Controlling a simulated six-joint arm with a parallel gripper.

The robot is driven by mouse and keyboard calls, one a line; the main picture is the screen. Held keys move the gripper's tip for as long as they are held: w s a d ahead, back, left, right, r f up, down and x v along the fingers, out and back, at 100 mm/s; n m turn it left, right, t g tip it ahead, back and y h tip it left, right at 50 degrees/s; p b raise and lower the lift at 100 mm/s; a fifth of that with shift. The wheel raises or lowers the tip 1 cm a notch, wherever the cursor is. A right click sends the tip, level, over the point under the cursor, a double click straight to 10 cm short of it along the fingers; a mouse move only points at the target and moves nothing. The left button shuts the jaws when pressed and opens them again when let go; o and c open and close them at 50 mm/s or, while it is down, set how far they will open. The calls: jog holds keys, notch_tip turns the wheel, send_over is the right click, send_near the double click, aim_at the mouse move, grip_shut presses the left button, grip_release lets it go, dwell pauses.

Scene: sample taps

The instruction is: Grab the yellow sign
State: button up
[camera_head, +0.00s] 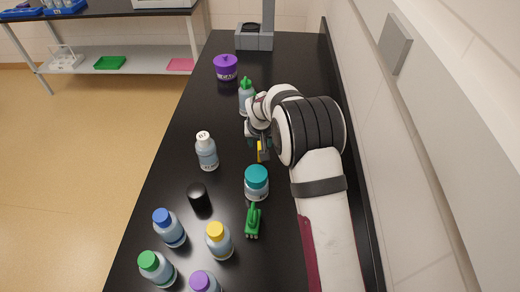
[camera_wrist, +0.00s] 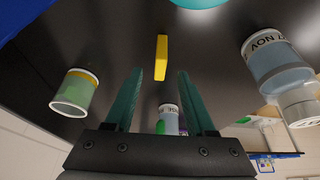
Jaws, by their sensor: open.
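The yellow sign (camera_wrist: 161,57) shows in the wrist view as a small upright yellow bar, just beyond and between my fingertips. In the head view the yellow sign (camera_head: 260,151) is a thin yellow piece on the black bench, partly hidden by my gripper. My gripper (camera_wrist: 160,72) is open, with its two dark teal fingers spread on either side of the sign's line.
A teal-lidded jar (camera_head: 256,182) stands in front of the sign. A white-capped bottle (camera_head: 206,152) is to the left, and a green-capped bottle (camera_head: 247,98) is behind. A green toy-like piece (camera_head: 253,220) and several bottles stand nearer. The wall is close on the right.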

aim_at(260, 147)
jog(key=x, duration=0.5)
jog(key=shift+r, duration=0.1)
grip_shut()
